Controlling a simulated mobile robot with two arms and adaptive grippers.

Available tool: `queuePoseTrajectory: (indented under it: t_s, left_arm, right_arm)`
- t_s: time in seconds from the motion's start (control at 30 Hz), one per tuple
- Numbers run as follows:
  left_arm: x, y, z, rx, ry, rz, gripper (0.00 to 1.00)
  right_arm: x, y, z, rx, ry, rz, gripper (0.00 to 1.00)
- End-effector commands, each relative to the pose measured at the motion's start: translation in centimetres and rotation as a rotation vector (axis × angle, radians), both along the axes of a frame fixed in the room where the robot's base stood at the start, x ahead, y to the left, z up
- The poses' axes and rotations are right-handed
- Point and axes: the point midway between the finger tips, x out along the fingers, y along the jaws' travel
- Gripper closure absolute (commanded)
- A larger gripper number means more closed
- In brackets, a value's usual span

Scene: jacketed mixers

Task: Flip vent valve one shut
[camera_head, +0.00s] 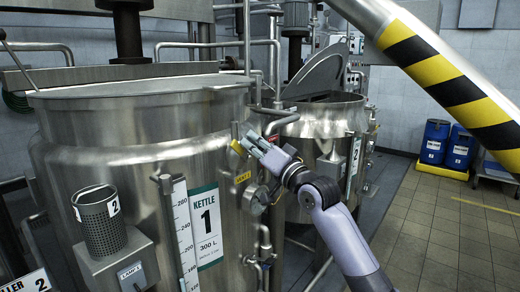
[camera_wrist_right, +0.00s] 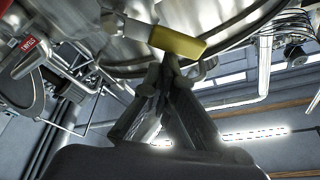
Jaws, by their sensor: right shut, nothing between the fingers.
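The yellow handle of vent valve one (camera_head: 238,147) is on the right side of the big steel kettle marked 1 (camera_head: 150,120), above a small yellow label (camera_head: 243,177). In the right wrist view the yellow handle (camera_wrist_right: 178,43) lies slantwise, just beyond my fingertips. My right gripper (camera_head: 253,139) comes in from the right, beside the handle. In the wrist view the right gripper (camera_wrist_right: 168,66) has its fingertips together with nothing between them. Whether the fingertips touch the handle, I cannot tell. The valve body is partly hidden. My left gripper is not in view.
A second steel kettle (camera_head: 325,130) with a raised lid stands behind my right arm. Pipes (camera_head: 277,70) run close above and between the kettles. A gauge (camera_head: 256,200) sits below the gripper. The tiled floor (camera_head: 440,235) at right is clear; blue drums (camera_head: 434,142) stand beyond.

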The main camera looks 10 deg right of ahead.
Motion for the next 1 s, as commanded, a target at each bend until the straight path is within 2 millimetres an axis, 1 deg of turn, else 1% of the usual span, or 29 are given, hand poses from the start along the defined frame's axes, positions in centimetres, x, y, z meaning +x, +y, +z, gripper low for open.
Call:
queuePoseTrajectory:
  t_s: [0.03,0.2,0.4,0.53,0.6,1.0]
  left_arm:
    - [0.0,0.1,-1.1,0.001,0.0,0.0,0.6]
    - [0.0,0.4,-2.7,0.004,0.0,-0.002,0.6]
    - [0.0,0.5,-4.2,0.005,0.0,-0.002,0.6]
    - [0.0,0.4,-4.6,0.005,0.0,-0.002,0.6]
    - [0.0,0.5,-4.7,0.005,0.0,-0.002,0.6]
    - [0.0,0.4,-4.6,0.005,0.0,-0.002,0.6]
  right_arm:
    - [-0.2,0.3,-0.7,-0.039,-0.026,0.001,1.0]
    - [-0.7,0.9,-1.1,-0.167,-0.126,0.0,1.0]
    - [-1.2,1.5,-1.6,-0.314,-0.237,-0.001,1.0]
    - [-1.5,1.9,-1.9,-0.399,-0.304,-0.001,1.0]
    - [-1.7,2.3,-2.1,-0.392,-0.304,0.002,1.0]
    - [-2.0,2.7,-2.8,-0.39,-0.301,0.001,1.0]
